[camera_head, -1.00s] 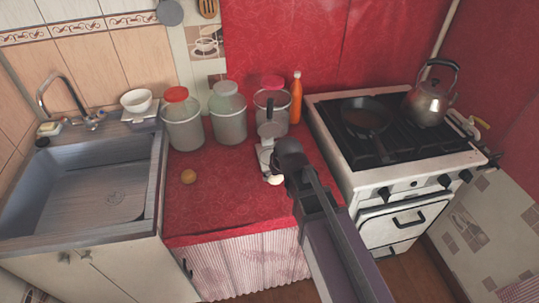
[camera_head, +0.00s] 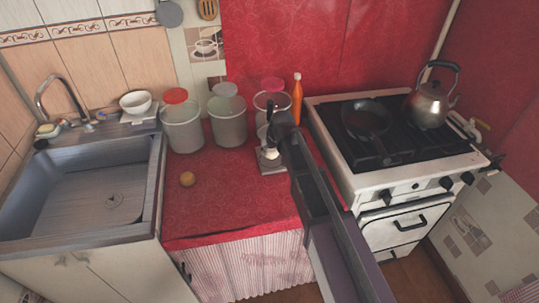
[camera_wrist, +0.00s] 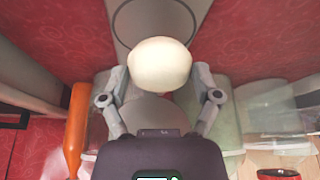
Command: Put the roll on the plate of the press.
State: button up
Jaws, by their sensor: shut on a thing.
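The roll (camera_wrist: 160,63) is a pale cream, rounded piece. My gripper (camera_wrist: 160,76) is shut on it, with one finger on each side. In the head view the roll (camera_head: 270,153) shows only as a small pale spot beside my arm. The press (camera_head: 272,169) is a grey device standing on the red counter, partly hidden by my arm. Its plate (camera_wrist: 155,18), grey with a dark ring, shows behind the roll in the wrist view. The roll overlaps the plate's edge in that view; I cannot tell whether they touch.
Several lidded jars (camera_head: 228,124) and an orange bottle (camera_head: 296,101) stand behind. The stove (camera_head: 375,179) is at right, the sink (camera_head: 90,190) at left. The front left counter is clear.

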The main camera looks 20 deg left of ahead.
aim_at(273, 152)
jog(key=shift+w, duration=0.1)
jog(key=shift+w+a, duration=0.15)
jog(key=shift+w, duration=0.1)
jog(key=shift+w+a+f+b, duration=0.1)
jog(key=shift+w+f+b, duration=0.2)
jog(key=shift+f+b, duration=1.5)
jog(key=shift+f, duration=0.2)
jog(key=o, duration=1)
jog(key=shift+r, duration=0.2)
jog(key=p+v, duration=1.1)
jog(key=v, duration=0.1)
jog(key=shift+a, duration=0.1)
